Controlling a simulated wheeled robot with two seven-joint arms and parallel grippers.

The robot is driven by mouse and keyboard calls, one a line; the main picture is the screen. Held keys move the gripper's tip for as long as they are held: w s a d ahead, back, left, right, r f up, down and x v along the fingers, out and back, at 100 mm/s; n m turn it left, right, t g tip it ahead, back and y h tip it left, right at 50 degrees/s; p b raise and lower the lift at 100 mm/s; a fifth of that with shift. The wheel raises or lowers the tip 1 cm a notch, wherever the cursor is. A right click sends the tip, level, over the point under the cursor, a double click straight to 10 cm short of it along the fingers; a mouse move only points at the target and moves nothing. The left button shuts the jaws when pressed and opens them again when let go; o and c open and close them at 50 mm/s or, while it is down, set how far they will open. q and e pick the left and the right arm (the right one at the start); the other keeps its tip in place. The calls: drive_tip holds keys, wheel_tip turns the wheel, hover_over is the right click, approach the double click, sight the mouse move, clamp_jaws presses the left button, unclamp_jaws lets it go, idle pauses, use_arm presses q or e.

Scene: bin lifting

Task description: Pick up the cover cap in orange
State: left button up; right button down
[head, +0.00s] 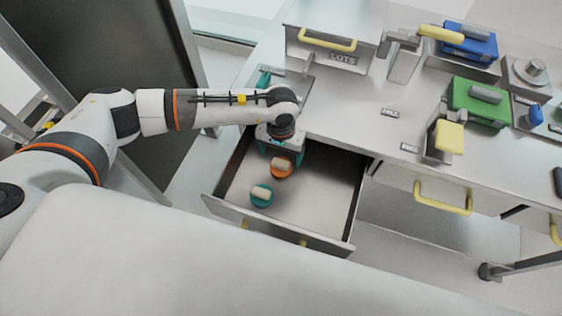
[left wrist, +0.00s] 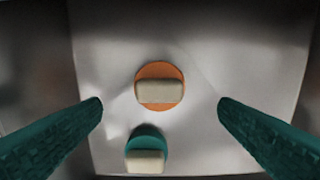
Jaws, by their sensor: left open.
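The orange cover cap (head: 281,168) lies in the open drawer; it is a round orange disc with a pale block-shaped handle on top. In the left wrist view the orange cap (left wrist: 160,70) is near the middle, a little beyond the fingertips. A teal cap (head: 261,197) of the same form lies nearer the drawer front; it also shows low in the left wrist view (left wrist: 147,135). My left gripper (head: 281,155) is over the drawer, pointing down just behind the orange cap. Its teal fingers (left wrist: 160,103) are wide apart with nothing between them gripped. My right gripper is not in view.
The drawer (head: 316,208) has raised metal walls around the caps; its right part is empty. The steel counter (head: 350,110) stands behind it. On the counter are a grey box with a yellow handle (head: 327,45), a green box (head: 478,103) and a blue box (head: 468,45).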

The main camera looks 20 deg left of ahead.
sight(281, 162)
use_arm(q)
drive_tip(key=shift+w+f, duration=0.1)
drive_tip(key=shift+f, duration=0.5)
wheel_tip(281, 162, down, 4)
drive_tip(key=shift+w+f+p, duration=0.1)
drive_tip(key=shift+f+p, duration=0.05)
drive_tip(key=shift+p, duration=0.7)
drive_tip(key=shift+f, duration=0.35)
drive_tip(key=shift+c, duration=0.4)
drive_tip(key=c, duration=1)
drive_tip(key=shift+r, duration=0.1)
